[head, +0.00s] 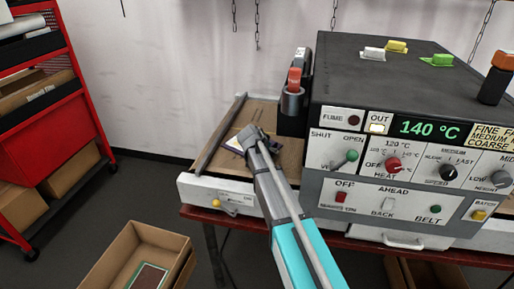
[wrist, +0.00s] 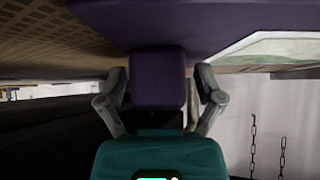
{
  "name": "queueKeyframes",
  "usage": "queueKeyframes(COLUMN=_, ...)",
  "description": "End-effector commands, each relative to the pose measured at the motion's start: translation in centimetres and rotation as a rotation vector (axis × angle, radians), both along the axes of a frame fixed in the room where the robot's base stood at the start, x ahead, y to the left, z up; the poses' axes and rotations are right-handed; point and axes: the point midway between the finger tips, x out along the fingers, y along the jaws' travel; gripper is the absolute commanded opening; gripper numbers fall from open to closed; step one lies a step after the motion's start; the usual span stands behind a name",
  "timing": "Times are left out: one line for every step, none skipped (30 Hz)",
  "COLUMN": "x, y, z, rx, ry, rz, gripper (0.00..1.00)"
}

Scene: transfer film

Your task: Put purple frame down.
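The purple frame (wrist: 190,15) spans the top of the wrist view. A block-like purple tab (wrist: 157,80) on it sits between the two fingers of my gripper (wrist: 160,85), which look closed on its sides. Part of a pale panel edged in green (wrist: 275,45) shows at the frame's right. In the head view the frame (head: 231,143) is mostly hidden under my gripper (head: 248,136), over the brown mesh belt (head: 216,160) left of the dryer. I cannot tell whether the frame touches the belt.
A raised rail (head: 222,130) edges the belt's left. An open cardboard box (head: 118,250) stands below, and a red rack (head: 60,110) is at far left.

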Motion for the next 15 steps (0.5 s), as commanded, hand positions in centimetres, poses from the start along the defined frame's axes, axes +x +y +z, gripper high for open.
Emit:
queueKeyframes(x=-0.01, y=0.01, z=0.0, rx=0.0, ry=0.0, rz=0.0, gripper=0.75)
queueKeyframes(x=-0.01, y=0.0, z=-0.01, rx=0.0, ry=0.0, rz=0.0, gripper=0.69)
queueKeyframes(x=-0.01, y=0.0, z=-0.01, rx=0.0, ry=0.0, rz=0.0, gripper=0.62)
queueKeyframes(x=0.0, y=0.0, z=0.0, rx=0.0, ry=0.0, rz=0.0, gripper=0.56)
queueKeyframes(x=0.0, y=0.0, z=0.0, rx=0.0, ry=0.0, rz=0.0, gripper=0.5)
queueKeyframes(x=0.0, y=0.0, z=0.0, rx=0.0, ry=0.0, rz=0.0, gripper=0.43)
queueKeyframes(x=0.0, y=0.0, z=0.0, rx=0.0, ry=0.0, rz=0.0, gripper=0.37)
queueKeyframes(x=0.0, y=0.0, z=0.0, rx=0.0, ry=0.0, rz=0.0, gripper=0.32)
queueKeyframes(x=0.0, y=0.0, z=0.0, rx=0.0, ry=0.0, rz=0.0, gripper=0.24)
queueKeyframes(x=-0.01, y=0.0, z=-0.01, rx=0.0, ry=0.0, rz=0.0, gripper=0.19)
queueKeyframes(x=0.01, y=0.0, z=-0.01, rx=0.0, ry=0.0, rz=0.0, gripper=0.13)
queueKeyframes(x=0.0, y=0.0, z=-0.01, rx=0.0, ry=0.0, rz=0.0, gripper=0.06)
queueKeyframes(x=0.0, y=0.0, z=-0.01, rx=0.0, ry=0.0, rz=0.0, gripper=0.0)
queueKeyframes(x=-0.01, y=-0.01, z=-0.01, rx=0.0, ry=0.0, rz=0.0, gripper=0.0)
queueKeyframes(x=0.0, y=-0.01, z=-0.01, rx=0.0, ry=0.0, rz=0.0, gripper=0.0)
